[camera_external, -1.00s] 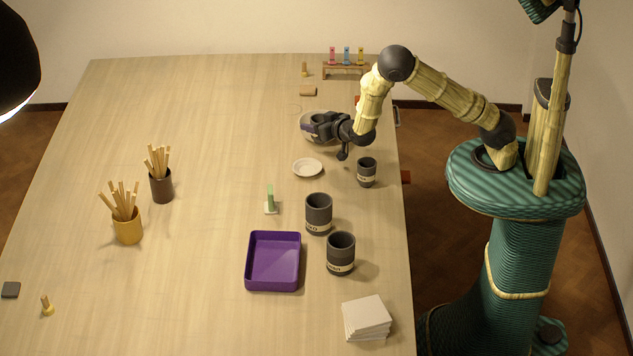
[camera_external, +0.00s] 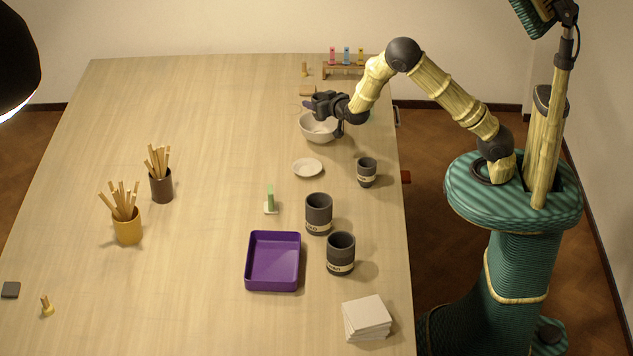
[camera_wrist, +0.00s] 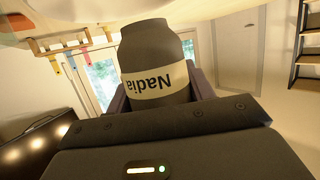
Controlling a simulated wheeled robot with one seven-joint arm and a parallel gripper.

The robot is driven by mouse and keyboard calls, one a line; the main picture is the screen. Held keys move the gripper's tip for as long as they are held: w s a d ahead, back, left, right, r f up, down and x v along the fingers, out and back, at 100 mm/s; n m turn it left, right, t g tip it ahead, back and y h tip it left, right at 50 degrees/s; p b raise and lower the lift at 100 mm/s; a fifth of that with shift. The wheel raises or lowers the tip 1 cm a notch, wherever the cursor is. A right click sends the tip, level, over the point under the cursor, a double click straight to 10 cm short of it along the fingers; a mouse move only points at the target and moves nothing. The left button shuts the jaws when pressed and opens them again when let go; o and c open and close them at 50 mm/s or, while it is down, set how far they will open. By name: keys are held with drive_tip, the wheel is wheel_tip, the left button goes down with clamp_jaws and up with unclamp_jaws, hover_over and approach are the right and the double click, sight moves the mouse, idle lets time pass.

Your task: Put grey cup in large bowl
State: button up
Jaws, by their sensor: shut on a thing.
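A dark grey cup (camera_wrist: 155,60) with a cream label reading "Nadia" is held between the fingers of my gripper (camera_wrist: 160,95) in the wrist view. The label appears upside down there. In the external view my gripper (camera_external: 322,103) is near the far right of the table, just above and behind the large pale bowl (camera_external: 319,131). The cup is hard to tell from the dark gripper in that view. The bowl's visible part looks empty; its far rim is partly covered by my gripper.
A small white dish (camera_external: 307,168) and a small dark cup (camera_external: 367,172) stand nearer. Two larger dark cups (camera_external: 318,214) (camera_external: 341,253) stand by a purple tray (camera_external: 273,261). A wooden rack (camera_external: 344,70) with coloured tags is at the back.

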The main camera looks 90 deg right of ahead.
sight(317, 121)
drive_tip(key=shift+f, duration=1.25)
drive_tip(key=shift+f+p, duration=0.55)
drive_tip(key=shift+f, duration=1.5)
drive_tip(key=shift+f+b, duration=0.35)
drive_tip(key=shift+b, duration=0.05)
drive_tip(key=shift+f, duration=0.1)
drive_tip(key=o, duration=1)
drive_tip(key=shift+o, duration=0.2)
